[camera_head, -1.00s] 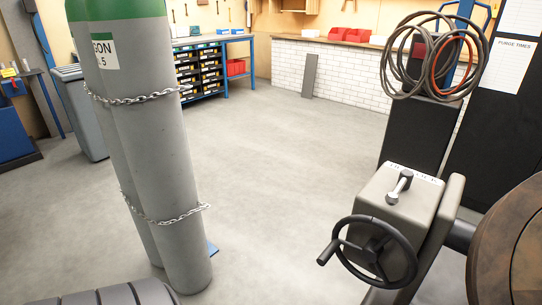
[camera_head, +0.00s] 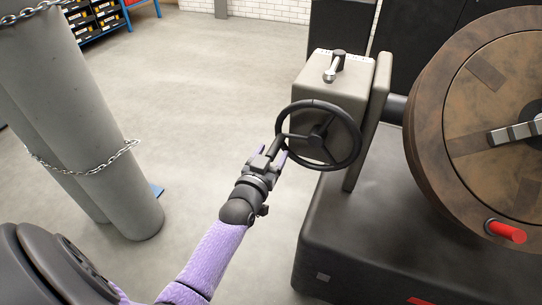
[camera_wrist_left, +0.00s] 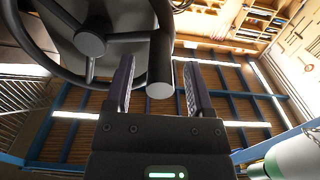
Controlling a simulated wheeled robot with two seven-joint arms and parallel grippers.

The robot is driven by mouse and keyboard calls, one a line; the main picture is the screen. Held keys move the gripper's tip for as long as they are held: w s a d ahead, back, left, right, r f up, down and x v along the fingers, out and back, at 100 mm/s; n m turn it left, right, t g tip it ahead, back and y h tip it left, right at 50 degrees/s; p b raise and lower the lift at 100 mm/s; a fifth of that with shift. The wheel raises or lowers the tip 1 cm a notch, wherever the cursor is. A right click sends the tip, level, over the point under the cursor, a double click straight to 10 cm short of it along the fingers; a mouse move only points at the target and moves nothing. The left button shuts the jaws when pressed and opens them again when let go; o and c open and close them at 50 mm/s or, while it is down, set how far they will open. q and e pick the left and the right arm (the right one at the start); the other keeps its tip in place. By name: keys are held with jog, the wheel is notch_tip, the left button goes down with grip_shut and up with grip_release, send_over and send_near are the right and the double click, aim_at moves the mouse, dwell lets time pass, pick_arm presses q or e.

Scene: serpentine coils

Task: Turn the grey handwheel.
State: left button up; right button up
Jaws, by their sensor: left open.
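The grey handwheel (camera_head: 318,132) is a dark grey ring with spokes and a hub, on the front of a beige gearbox (camera_head: 335,75). Its crank handle sticks out from the left side of the rim toward my left gripper (camera_head: 273,156). The wheel also fills the upper left of the left wrist view (camera_wrist_left: 90,43). There the handle's round end (camera_wrist_left: 160,90) shows between the two fingers of my left gripper (camera_wrist_left: 158,78), which stand apart with gaps on both sides. Contact is not visible. My right gripper is not in view.
A large brown round drum (camera_head: 440,110) with a red grip (camera_head: 506,232) stands right of the gearbox. A dark machine base (camera_head: 385,245) lies below. Grey gas cylinders (camera_head: 100,130) with chains stand at left. The floor between is clear.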

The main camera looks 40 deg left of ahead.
pick_arm(q)
grip_shut()
jog(key=shift+f, duration=0.1)
dwell(1.2)
